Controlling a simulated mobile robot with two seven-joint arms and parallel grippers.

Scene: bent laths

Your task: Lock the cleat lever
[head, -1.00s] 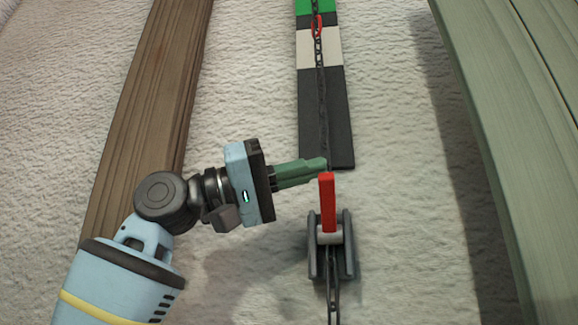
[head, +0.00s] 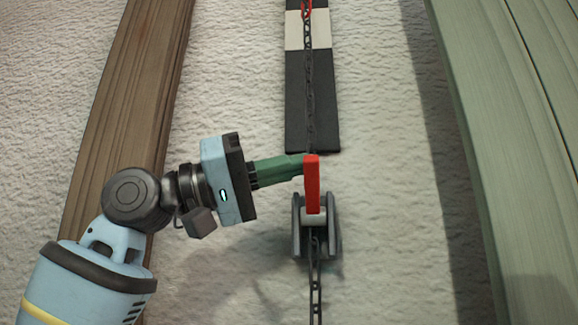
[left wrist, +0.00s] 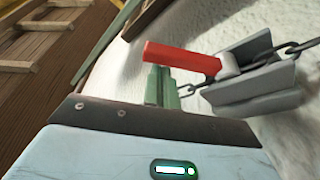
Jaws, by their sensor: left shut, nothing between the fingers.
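The red cleat lever (head: 312,185) rises from the grey cleat (head: 334,230), its free end toward the top of the head view. A dark chain (head: 309,95) runs through the cleat. My left gripper (head: 300,165) comes from the left, shut and empty, its green fingertips at the left side of the lever's free end. In the left wrist view the lever (left wrist: 185,58) crosses just over the green fingers (left wrist: 160,85), and the cleat (left wrist: 255,85) is at the right. I cannot tell whether the fingers touch the lever. My right gripper is not in view.
A striped black and white board (head: 312,100) lies behind the chain, with a red link (head: 306,10) at the top. A brown wooden beam (head: 130,110) stands left and pale green planks (head: 520,150) right. Pale rough surface to the cleat's right is clear.

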